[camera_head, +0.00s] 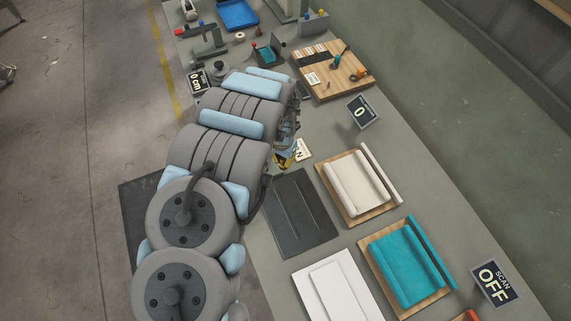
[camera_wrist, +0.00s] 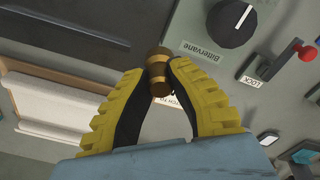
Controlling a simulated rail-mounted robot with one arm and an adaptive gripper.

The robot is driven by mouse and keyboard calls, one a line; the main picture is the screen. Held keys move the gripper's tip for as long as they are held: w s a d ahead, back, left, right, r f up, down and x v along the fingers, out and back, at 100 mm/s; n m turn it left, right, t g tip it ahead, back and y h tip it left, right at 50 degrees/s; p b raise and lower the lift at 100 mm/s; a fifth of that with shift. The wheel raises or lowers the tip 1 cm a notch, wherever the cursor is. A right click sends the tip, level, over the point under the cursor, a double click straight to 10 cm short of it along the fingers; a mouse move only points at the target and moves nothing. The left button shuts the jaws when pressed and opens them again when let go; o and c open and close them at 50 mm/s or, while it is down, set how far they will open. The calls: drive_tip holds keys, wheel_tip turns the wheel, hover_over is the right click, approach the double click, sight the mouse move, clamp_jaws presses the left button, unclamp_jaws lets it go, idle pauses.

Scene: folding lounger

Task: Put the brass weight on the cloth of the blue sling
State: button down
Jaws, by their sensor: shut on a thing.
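My gripper (camera_wrist: 157,95) has yellow ribbed fingers, shut on the brass weight (camera_wrist: 157,66), a small knobbed cylinder between the fingertips. In the head view my gripper (camera_head: 286,157) is mostly behind my arm, and the weight cannot be made out there. A teal-blue cloth (camera_head: 403,262) with a rolled edge lies on a wooden board at the lower right; it looks like the blue sling. The gripper is well up and left of it, apart from it.
A cream cloth piece (camera_head: 354,186) on a board lies between my gripper and the teal one. A dark mat (camera_head: 301,214) and white slab (camera_head: 337,286) lie nearby. The wrist view shows a panel with a black knob (camera_wrist: 232,22) and red-tipped lever (camera_wrist: 305,52).

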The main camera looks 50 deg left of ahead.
drive_tip(key=shift+w+a+f+b, duration=0.1)
drive_tip(key=shift+w+f+b, duration=0.2)
drive_tip(key=shift+f+b, duration=0.3)
drive_tip(key=shift+w+a+f, duration=0.45)
drive_tip(key=shift+w+f, duration=0.15)
drive_tip(key=shift+f, duration=0.15)
drive_tip(key=shift+w+a+f, duration=0.45)
drive_tip(key=shift+w+f, duration=0.1)
drive_tip(key=shift+f, duration=0.15)
drive_tip(key=shift+f, duration=0.15)
drive_tip(key=shift+w+a+f, duration=0.2)
drive_tip(key=shift+f, duration=1.5)
drive_tip(key=shift+f, duration=0.25)
drive_tip(key=c, duration=1.1)
unclamp_jaws()
drive_tip(key=shift+c, duration=0.2)
